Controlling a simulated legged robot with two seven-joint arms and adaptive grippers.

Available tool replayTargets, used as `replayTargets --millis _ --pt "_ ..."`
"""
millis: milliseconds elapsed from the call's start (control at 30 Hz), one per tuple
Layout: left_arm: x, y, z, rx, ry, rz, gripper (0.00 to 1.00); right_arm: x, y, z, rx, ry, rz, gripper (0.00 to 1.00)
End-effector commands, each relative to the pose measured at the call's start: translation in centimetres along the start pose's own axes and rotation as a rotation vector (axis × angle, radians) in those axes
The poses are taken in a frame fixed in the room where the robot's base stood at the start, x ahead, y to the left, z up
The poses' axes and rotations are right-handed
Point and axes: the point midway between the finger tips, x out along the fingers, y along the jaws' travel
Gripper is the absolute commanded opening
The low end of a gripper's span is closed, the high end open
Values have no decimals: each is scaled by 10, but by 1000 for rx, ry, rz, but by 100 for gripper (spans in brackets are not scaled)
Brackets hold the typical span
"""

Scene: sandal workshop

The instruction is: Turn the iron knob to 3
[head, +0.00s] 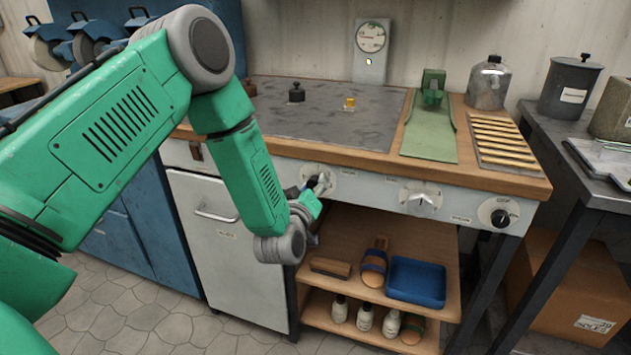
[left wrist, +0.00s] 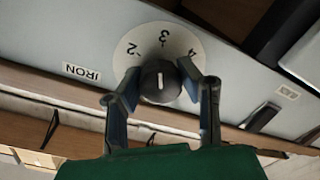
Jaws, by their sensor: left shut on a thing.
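The iron knob (left wrist: 160,82) is dark and round with a short white mark. It sits on a pale dial with the numbers 2, 3 and 4 (left wrist: 150,40), seen upside down in the left wrist view next to an IRON label (left wrist: 81,72). The white mark stands about upright in that picture, roughly in line with the 3. My left gripper (left wrist: 162,90) is shut on the knob, one finger on each side. In the head view the left gripper (head: 316,190) is at the leftmost dial on the bench front and partly hides it. My right gripper is not in view.
Two other dials (head: 420,199) (head: 498,214) are on the same front panel. The bench top (head: 330,110) carries a metal plate and a green strip (head: 430,135). A shelf below holds a blue tray (head: 417,281), brushes and bottles. A white cabinet (head: 225,250) stands below left.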

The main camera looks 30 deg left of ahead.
Motion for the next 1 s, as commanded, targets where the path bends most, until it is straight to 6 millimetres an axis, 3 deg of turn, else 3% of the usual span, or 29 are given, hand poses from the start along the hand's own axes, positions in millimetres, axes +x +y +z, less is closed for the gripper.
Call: replayTargets --millis 300,867,900,933,1000 --pt "-4 -5 6 135 -13 -9 2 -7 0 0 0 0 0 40" --pt "-4 -5 7 164 -13 -8 2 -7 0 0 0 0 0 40" --pt "-4 -5 7 164 -13 -8 38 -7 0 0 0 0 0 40" --pt "-4 -5 7 164 -12 -7 49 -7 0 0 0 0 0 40" --pt "-3 -4 6 163 -9 -6 53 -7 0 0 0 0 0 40"
